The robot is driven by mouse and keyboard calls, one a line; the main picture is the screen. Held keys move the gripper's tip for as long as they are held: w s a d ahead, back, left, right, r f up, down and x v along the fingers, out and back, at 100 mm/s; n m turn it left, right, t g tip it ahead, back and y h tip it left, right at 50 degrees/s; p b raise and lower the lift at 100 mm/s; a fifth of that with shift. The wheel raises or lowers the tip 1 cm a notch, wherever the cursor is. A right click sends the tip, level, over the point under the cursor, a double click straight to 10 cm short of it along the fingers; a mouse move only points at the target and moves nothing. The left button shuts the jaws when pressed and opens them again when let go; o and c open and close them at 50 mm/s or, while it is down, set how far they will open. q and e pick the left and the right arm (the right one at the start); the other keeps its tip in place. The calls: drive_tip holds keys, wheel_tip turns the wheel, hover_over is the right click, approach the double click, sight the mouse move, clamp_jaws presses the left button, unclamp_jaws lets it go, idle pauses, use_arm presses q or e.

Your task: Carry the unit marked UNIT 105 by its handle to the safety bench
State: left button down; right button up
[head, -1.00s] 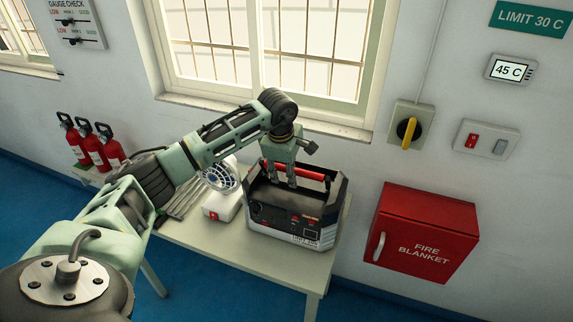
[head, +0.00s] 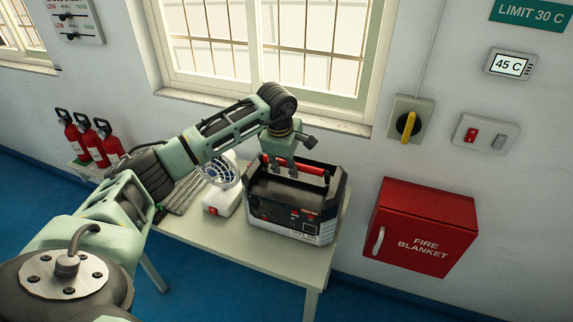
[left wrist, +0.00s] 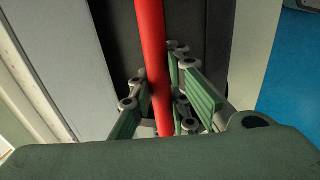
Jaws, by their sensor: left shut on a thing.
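The unit is a black and light grey box (head: 290,212) with a red top handle (head: 308,168). It is at the right end of a pale table (head: 240,255) under the window. Its front label is too small to read surely. My left gripper (head: 280,174) reaches down from above and is shut on the handle. In the left wrist view the red handle (left wrist: 153,60) runs between the fingers (left wrist: 160,120). I cannot tell whether the unit rests on the table or hangs just above it. My right gripper is not in view.
Beside the unit are a white box with a red mark (head: 222,203), a small fan (head: 222,172) and grey strips (head: 182,196). Red extinguishers (head: 92,142) stand at the left. A red fire blanket cabinet (head: 424,230) is on the wall at right.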

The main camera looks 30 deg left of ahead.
use_arm(q)
drive_tip(key=shift+w+r, duration=0.15)
drive_tip(key=shift+w, duration=0.1)
drive_tip(key=c, duration=2.3)
unclamp_jaws()
drive_tip(key=shift+w+a, duration=0.1)
drive_tip(key=shift+w+r+b, duration=0.15)
drive_tip(key=shift+w+b, duration=0.2)
drive_tip(key=shift+b, duration=0.05)
drive_tip(key=shift+w+a+b, duration=0.2)
drive_tip(key=shift+w+b, duration=0.1)
drive_tip(key=shift+w, duration=0.35)
drive_tip(key=o, duration=0.7)
drive_tip(key=shift+o, duration=0.3)
